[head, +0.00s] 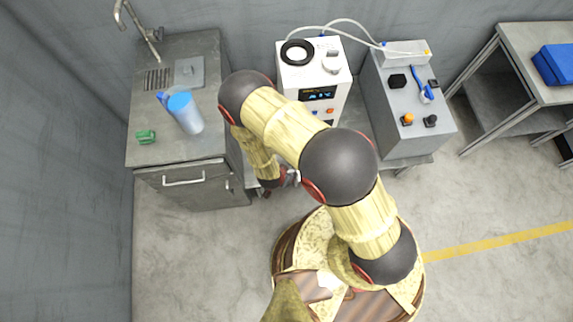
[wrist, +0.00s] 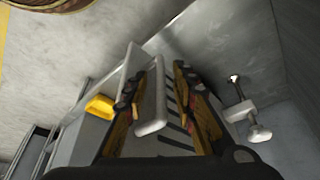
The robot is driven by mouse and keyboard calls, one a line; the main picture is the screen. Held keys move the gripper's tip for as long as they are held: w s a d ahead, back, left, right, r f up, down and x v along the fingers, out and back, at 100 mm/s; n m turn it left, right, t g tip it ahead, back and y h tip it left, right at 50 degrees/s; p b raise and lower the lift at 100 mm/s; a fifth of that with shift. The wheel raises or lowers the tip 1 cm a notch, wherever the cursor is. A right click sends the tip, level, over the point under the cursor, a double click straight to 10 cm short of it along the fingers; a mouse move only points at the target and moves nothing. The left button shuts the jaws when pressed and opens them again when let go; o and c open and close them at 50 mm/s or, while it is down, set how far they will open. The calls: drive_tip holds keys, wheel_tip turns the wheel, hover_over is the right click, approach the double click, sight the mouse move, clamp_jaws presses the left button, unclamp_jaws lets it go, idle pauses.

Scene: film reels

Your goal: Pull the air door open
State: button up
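In the wrist view, my gripper (wrist: 156,82) has its two fingers apart, one on each side of a pale grey bar handle (wrist: 151,112). A gap shows between the handle and the right finger; I cannot tell whether the left finger touches it. Behind it is a panel with dark vent slots (wrist: 174,124), which looks like the air door; most of it is hidden by the fingers. It looks closed, though its edges are hard to see. In the head view, my gripper (head: 285,181) is low in front of the white device, largely hidden by my arm.
A sink counter (head: 170,215) with a blue jug (head: 186,113) and a green object (head: 145,137) stands left. The white device (head: 331,75) and a grey control box (head: 402,125) stand at the back. In the wrist view, a yellow piece (wrist: 100,106) is left and a grey knob (wrist: 258,132) right.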

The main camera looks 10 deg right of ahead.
drive_tip(key=v, duration=1.2)
idle(0.5)
